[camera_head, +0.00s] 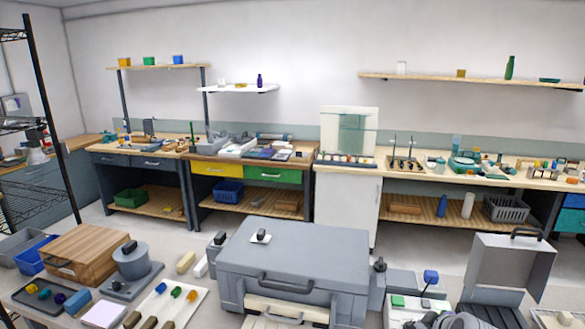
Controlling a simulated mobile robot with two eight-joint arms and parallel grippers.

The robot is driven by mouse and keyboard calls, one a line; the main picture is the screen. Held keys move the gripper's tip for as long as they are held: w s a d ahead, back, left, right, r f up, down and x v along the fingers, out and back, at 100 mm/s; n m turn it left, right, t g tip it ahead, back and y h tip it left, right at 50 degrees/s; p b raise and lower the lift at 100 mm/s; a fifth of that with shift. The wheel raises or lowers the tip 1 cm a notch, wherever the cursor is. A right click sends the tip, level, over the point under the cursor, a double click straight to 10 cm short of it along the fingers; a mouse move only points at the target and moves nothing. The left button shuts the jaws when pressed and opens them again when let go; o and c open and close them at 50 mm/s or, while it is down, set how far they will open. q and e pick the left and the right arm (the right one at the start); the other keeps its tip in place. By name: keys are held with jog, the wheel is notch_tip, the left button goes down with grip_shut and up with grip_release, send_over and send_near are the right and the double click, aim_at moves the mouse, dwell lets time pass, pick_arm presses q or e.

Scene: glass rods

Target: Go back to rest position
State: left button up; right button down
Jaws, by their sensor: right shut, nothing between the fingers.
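My right gripper (432,319) shows only in small part at the bottom edge, right of centre, beside the large grey case. It is shut and empty, and most of the arm is cut off by the frame. My left gripper is not in view. On the back bench, thin dark upright rods (411,147) stand on a wooden base (405,163). They are far from my gripper, and I cannot tell whether they are glass.
A large grey case (292,262) stands in front centre. A wooden box (95,248) and a white tray (190,306) are at the front left. An open grey case (507,268) is at the front right. Floor shows clear before the white cabinet (346,212).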

jog(key=s+a+f+m+g, duration=0.1)
jog(key=s+a, duration=0.3)
jog(key=s, duration=0.4)
jog(key=s+a+f+m+g, duration=0.1)
jog(key=s+a+m, duration=0.3)
jog(key=s, duration=0.4)
jog(key=s+a+f+m+g, duration=0.1)
jog(key=s+a+f+m, duration=0.2)
jog(key=s+a, duration=0.3)
jog(key=shift+s+a+f, duration=0.2)
jog(key=shift+s+f, duration=0.1)
jog(key=shift+s, duration=0.7)
